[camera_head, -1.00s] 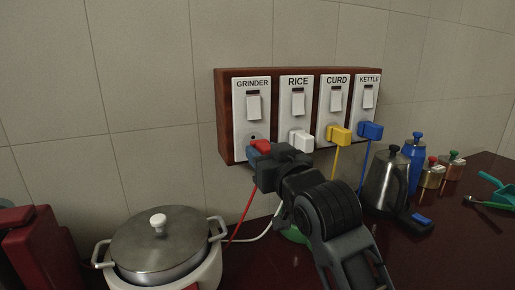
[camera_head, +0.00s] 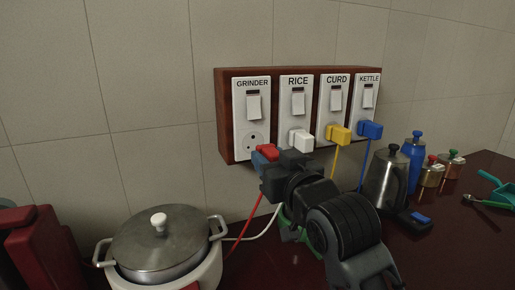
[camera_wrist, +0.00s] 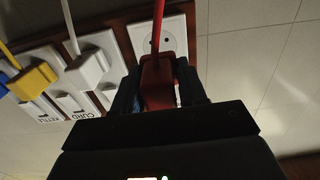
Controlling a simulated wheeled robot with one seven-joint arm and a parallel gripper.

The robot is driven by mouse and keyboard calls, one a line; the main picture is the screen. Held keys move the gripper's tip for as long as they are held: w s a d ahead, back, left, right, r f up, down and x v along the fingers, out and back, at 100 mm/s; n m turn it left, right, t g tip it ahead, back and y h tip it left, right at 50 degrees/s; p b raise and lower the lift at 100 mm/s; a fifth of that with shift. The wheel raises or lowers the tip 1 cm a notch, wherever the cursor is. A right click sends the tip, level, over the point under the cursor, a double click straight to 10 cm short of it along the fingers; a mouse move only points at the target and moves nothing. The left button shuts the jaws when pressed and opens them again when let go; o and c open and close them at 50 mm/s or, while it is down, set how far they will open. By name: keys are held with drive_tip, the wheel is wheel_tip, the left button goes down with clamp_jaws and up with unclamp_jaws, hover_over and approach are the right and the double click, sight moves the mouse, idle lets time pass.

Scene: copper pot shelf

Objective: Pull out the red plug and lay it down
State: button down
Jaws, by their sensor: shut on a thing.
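The red plug (camera_head: 267,151) is out of the GRINDER socket (camera_head: 252,141), whose holes now show bare. My gripper (camera_head: 264,158) is shut on the plug and holds it in the air, a little below and in front of that socket. The wrist view shows the red plug (camera_wrist: 157,82) between my two dark fingers (camera_wrist: 157,88), with its red cord running up the picture toward the socket plate (camera_wrist: 163,38). In the head view the red cord (camera_head: 245,226) hangs down toward the counter. My gripper hides part of the plug.
White (camera_head: 301,140), yellow (camera_head: 338,135) and blue (camera_head: 371,130) plugs sit in the other sockets. A lidded steel pot (camera_head: 160,245) stands at lower left, a kettle (camera_head: 387,182) at right. Dark red counter (camera_head: 455,235) shows bare at lower right.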

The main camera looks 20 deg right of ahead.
drive_tip(key=shift+f, duration=0.1)
drive_tip(key=s+f+b, duration=0.4)
drive_tip(key=f+b, duration=0.2)
drive_tip(key=f, duration=0.3)
drive_tip(key=s+a+f+b, duration=0.1)
drive_tip(key=s+f+b, duration=0.4)
drive_tip(key=f, duration=0.4)
drive_tip(key=shift+s+a+b, duration=0.2)
drive_tip(key=shift+a+b, duration=0.05)
drive_tip(key=shift+b, duration=0.35)
idle(1.7)
drive_tip(key=shift+r, duration=0.1)
drive_tip(key=shift+w+p, duration=0.15)
drive_tip(key=shift+p, duration=0.15)
